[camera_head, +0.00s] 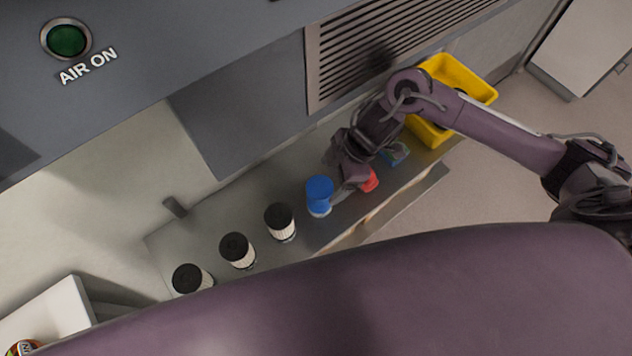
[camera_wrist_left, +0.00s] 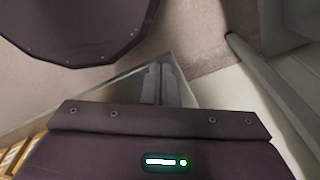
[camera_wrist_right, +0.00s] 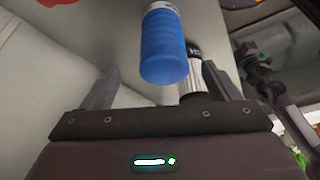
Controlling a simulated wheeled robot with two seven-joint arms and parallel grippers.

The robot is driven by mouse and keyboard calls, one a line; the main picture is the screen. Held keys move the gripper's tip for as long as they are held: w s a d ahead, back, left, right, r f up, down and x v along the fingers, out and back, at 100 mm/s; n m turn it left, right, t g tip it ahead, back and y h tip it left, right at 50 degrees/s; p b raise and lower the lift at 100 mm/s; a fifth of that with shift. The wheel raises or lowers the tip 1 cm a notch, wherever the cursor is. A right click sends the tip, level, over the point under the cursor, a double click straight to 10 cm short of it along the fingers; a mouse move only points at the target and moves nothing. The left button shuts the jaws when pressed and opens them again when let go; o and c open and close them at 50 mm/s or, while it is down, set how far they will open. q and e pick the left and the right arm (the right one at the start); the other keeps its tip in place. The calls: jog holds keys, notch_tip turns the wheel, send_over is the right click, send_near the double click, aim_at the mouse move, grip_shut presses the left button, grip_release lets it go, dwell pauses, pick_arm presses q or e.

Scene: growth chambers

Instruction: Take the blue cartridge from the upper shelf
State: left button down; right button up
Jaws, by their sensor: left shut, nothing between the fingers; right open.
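The blue cartridge (camera_head: 319,194) stands on the grey metal shelf (camera_head: 225,205), at the right end of a row. In the right wrist view the blue cartridge (camera_wrist_right: 163,52) shows ahead of my right gripper (camera_wrist_right: 162,70), between the lines of its two spread fingers. My right gripper (camera_head: 345,190) is open and just right of the blue cartridge in the head view; I cannot tell whether it touches. My left gripper (camera_wrist_left: 161,72) is shut and empty in the left wrist view, away from the cartridge. It is not visible in the head view.
Several black-capped white cartridges (camera_head: 280,222) stand left of the blue one. A red object (camera_head: 370,181) and a blue-green object (camera_head: 394,154) lie partly behind my right arm. A yellow bin (camera_head: 483,92) stands at the shelf's right. A vented grey housing (camera_head: 360,50) overhangs the back.

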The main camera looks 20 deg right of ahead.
aim_at(326, 187)
jog(key=shift+s+a+f, duration=0.1)
jog(key=shift+s+f, duration=0.15)
jog(key=shift+f, duration=0.1)
jog(key=x, duration=0.1)
jog(key=p+x, duration=0.1)
jog(key=shift+s+a+f, duration=0.15)
jog(key=shift+a+f, duration=0.1)
jog(key=shift+a, duration=0.1)
jog(key=x, duration=0.2)
jog(key=shift+w+f+p, duration=0.25)
jog(key=shift+f+p, duration=0.1)
jog(key=shift+a+f, duration=0.2)
jog(key=shift+f, duration=0.3)
jog(key=c, duration=0.9)
pick_arm(q)
jog(key=shift+s+r, duration=0.8)
jog(key=shift+r, duration=0.1)
pick_arm(e)
jog(key=shift+c, duration=1.2)
